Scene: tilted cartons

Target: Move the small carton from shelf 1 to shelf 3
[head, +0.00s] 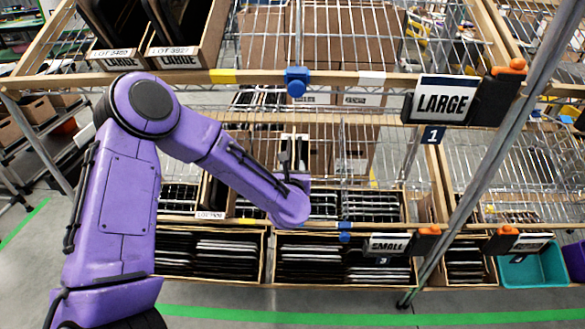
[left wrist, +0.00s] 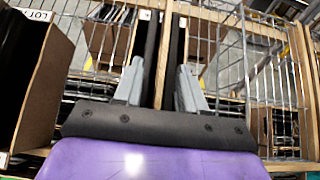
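My left gripper (head: 294,152) is at the end of the purple arm, in front of the middle level of the rack. Plain brown cartons (head: 352,152) stand behind the gripper, and I cannot tell which is the small carton. A LARGE sign with a 1 (head: 434,108) hangs on the upper beam. A SMALL sign with a 3 (head: 388,246) hangs on the lower beam. My right gripper is not in view.
Tilted open cartons marked LOT (head: 182,58) stand at the top left. One shows close at the left of the wrist view (left wrist: 38,85). Low bins of dark flat items (head: 312,265) fill the bottom level. A slanted metal post (head: 470,190) and wire mesh are on the right.

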